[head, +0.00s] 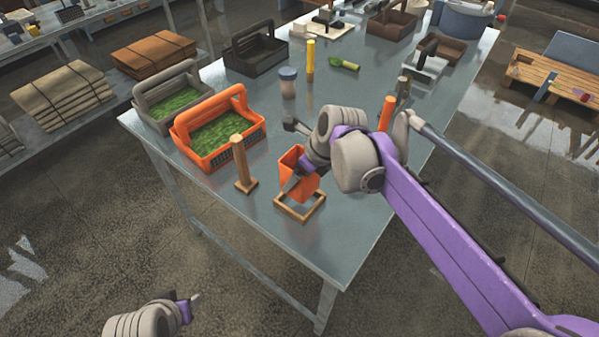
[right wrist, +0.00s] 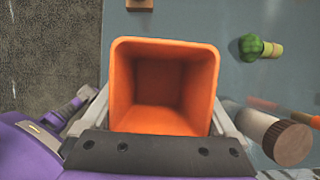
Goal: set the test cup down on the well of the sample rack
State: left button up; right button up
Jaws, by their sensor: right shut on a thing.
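The test cup (head: 299,172) is an orange, square, open-topped cup, upright in my right gripper (head: 291,183). In the right wrist view the cup (right wrist: 163,85) sits between the two fingers and looks empty inside. The sample rack (head: 316,213) shows as a low square wooden frame near the table's front edge. The cup is right over or at the frame's back part; I cannot tell whether it touches. The cup hides part of the frame, and the frame does not show in the wrist view. My left gripper (head: 190,301) is low at bottom left, off the table, its jaws unclear.
A wooden post on a base (head: 241,166) stands just left of the frame. An orange basket (head: 220,140) and a grey basket (head: 165,105) are further left. A jar (head: 288,83), a yellow cylinder (head: 310,60) and a green-topped item (head: 345,64) stand or lie behind.

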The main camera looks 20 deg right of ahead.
aim_at(313, 179)
pick_arm(q)
jog(key=shift+s+f+b, duration=0.2)
jog(key=shift+f+b, duration=0.3)
jog(key=shift+f, duration=0.2)
jog(key=shift+s+f+b, duration=0.2)
jog(key=shift+f+b, duration=0.35)
jog(key=shift+f, duration=0.15)
jog(key=shift+s+f+b, duration=0.2)
jog(key=shift+f+b, duration=0.3)
jog(key=shift+f, duration=0.2)
pick_arm(e)
jog(key=shift+f, duration=2.8)
pick_arm(q)
jog(key=shift+f, duration=0.2)
pick_arm(e)
jog(key=shift+f, duration=0.3)
